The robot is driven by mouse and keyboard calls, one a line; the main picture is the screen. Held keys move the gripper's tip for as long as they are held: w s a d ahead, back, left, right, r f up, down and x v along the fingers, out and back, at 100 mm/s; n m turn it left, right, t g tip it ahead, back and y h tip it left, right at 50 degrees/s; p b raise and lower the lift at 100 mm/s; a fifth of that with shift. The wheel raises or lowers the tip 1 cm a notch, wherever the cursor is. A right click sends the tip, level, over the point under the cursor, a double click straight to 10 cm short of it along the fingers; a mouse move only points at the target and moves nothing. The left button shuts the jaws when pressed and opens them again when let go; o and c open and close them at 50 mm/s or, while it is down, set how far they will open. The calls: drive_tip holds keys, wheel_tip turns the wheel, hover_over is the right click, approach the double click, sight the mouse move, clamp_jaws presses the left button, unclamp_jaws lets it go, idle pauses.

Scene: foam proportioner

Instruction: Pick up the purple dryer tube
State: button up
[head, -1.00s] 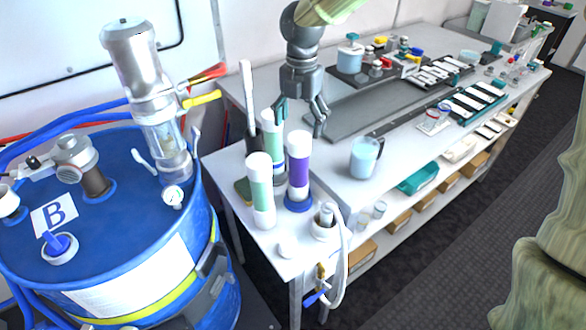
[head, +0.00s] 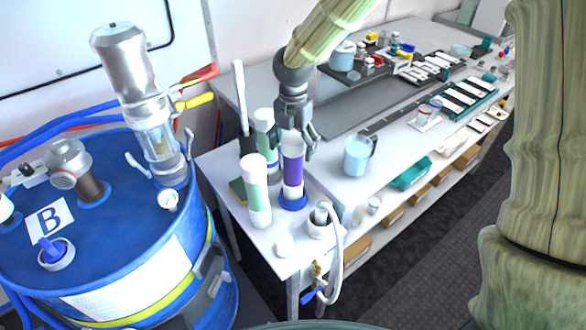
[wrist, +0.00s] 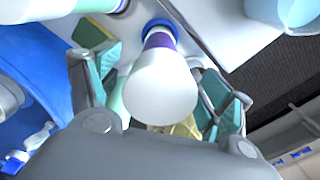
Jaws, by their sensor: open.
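The purple dryer tube (head: 292,172) stands upright on a blue base on the white bench, with a white cap. My gripper (head: 297,146) is at its upper part in the head view, its fingers partly covering the cap. In the wrist view the tube's white cap (wrist: 160,88) lies between my two spread teal-padded fingers (wrist: 160,90). Gaps show beside the cap, and the gripper is open. Two green tubes with white caps stand beside it, one in front (head: 258,195) and one behind (head: 265,135).
A light-blue beaker (head: 358,155) stands to the right of the tube. A white holder with a hose (head: 322,222) is in front. The blue drum (head: 110,240) with a metal pump stands left. A grey mat (head: 345,103) lies behind.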

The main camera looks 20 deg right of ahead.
drive_tip(key=shift+f, duration=1.15)
drive_tip(key=c, duration=1.6)
clamp_jaws()
drive_tip(key=shift+r, duration=0.15)
